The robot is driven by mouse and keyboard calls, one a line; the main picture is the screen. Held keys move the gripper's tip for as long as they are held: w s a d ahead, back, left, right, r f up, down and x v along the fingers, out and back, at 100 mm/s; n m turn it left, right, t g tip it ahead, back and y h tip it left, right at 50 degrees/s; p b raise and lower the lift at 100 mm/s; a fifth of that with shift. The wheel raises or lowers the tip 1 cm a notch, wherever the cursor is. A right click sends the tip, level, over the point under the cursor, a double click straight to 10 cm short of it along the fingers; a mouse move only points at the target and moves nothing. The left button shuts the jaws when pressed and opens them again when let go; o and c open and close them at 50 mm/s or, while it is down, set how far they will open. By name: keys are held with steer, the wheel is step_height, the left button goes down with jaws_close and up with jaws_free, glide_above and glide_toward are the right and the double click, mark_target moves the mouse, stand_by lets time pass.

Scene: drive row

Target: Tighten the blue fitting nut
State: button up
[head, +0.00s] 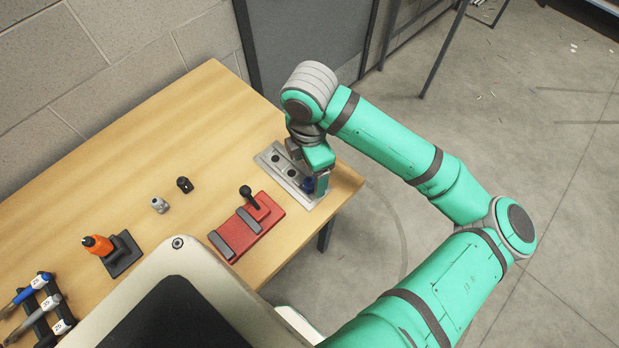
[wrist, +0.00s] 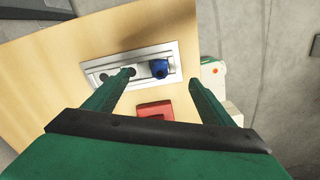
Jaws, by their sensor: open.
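The blue fitting nut (wrist: 159,69) sits at the right end of a grey metal plate (wrist: 104,74) on the wooden table. In the head view the nut (head: 309,184) shows as a small blue patch, partly hidden by my gripper. The plate (head: 272,158) also has dark round holes to the left of the nut. My gripper (wrist: 158,84) is open and empty, with its green fingers spread. In the wrist view the nut shows between the fingers, nearer the right one. In the head view my gripper (head: 322,180) is over the plate's right end; contact cannot be told.
A red fixture with a black-knobbed lever (head: 249,229) stands just in front of the plate. Two small fittings, one black (head: 184,184) and one grey (head: 159,204), stand to its left. An orange-handled tool (head: 97,244) and a rack of tools (head: 40,305) are farther left. The table's right edge is close.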

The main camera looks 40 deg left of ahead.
mark_target(310, 180)
steer(key=shift+r, duration=1.95)
steer(key=shift+w, duration=0.1)
